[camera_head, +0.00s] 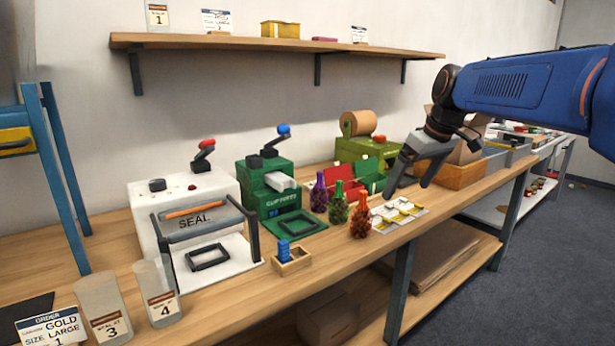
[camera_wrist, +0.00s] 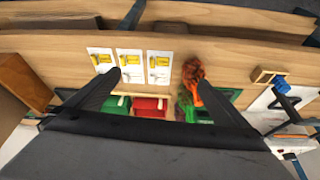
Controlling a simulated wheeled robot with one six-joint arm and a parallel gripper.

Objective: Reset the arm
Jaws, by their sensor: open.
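My gripper (camera_head: 408,170) hangs from my blue arm over the right part of the wooden workbench, fingers pointing down. Its two dark fingers stand apart with nothing between them. In the wrist view my gripper (camera_wrist: 158,85) is open above the bench. White cards with yellow prints (camera_head: 398,212) lie on the bench below and to the left of it. They also show between and beyond the fingers in the wrist view (camera_wrist: 130,66). Several net bags stand left of the cards: a purple one (camera_head: 319,194), a green one (camera_head: 338,204) and an orange-red one (camera_head: 360,216).
A white SEAL machine (camera_head: 150,198), a green machine (camera_head: 262,180) and a paper-roll machine (camera_head: 357,146) line the back of the bench. A cardboard box (camera_head: 462,172) stands close beside my gripper. A wall shelf (camera_head: 250,46) runs above. Clear cups (camera_head: 103,305) and an order card (camera_head: 52,328) are front left.

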